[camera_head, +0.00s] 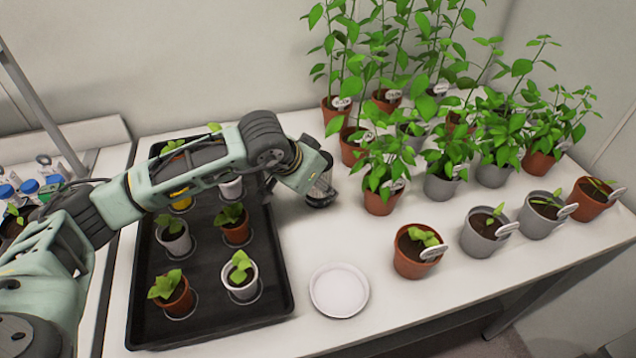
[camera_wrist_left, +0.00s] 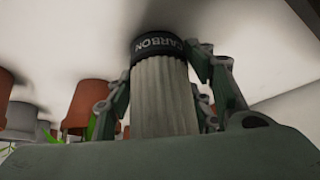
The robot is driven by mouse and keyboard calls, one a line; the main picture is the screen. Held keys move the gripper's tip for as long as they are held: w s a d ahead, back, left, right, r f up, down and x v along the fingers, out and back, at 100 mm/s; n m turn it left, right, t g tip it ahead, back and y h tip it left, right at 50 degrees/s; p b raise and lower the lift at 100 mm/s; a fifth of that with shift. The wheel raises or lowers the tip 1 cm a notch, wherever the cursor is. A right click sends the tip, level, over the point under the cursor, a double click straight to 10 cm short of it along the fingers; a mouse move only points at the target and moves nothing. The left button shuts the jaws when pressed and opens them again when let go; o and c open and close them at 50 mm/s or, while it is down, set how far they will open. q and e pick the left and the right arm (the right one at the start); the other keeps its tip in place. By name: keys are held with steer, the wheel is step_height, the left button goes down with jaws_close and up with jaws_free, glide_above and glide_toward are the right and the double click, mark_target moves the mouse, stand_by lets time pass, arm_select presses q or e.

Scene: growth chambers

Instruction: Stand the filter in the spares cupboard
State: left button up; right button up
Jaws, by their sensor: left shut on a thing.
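The filter (camera_wrist_left: 160,95) is a pale pleated cylinder with a black end band lettered CARBON. In the left wrist view my left gripper (camera_wrist_left: 165,88) has its fingers on both sides of it, shut on it. In the head view the filter (camera_head: 321,190) shows partly below my left gripper (camera_head: 318,178), its dark end at or just above the white bench top, between the black tray and the potted plants. I cannot tell whether it touches the bench. My right gripper is not in view. No spares cupboard is in view.
A black tray (camera_head: 205,332) with several small potted seedlings lies under my left arm. A white saucer (camera_head: 339,290) lies on the bench (camera_head: 300,243) in front of the filter. Several potted plants crowd the right and back. Blue-capped bottles (camera_head: 29,186) stand at far left.

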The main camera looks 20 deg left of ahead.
arm_select(q)
steer(key=shift+f, duration=0.15)
steer(key=o, duration=1.3)
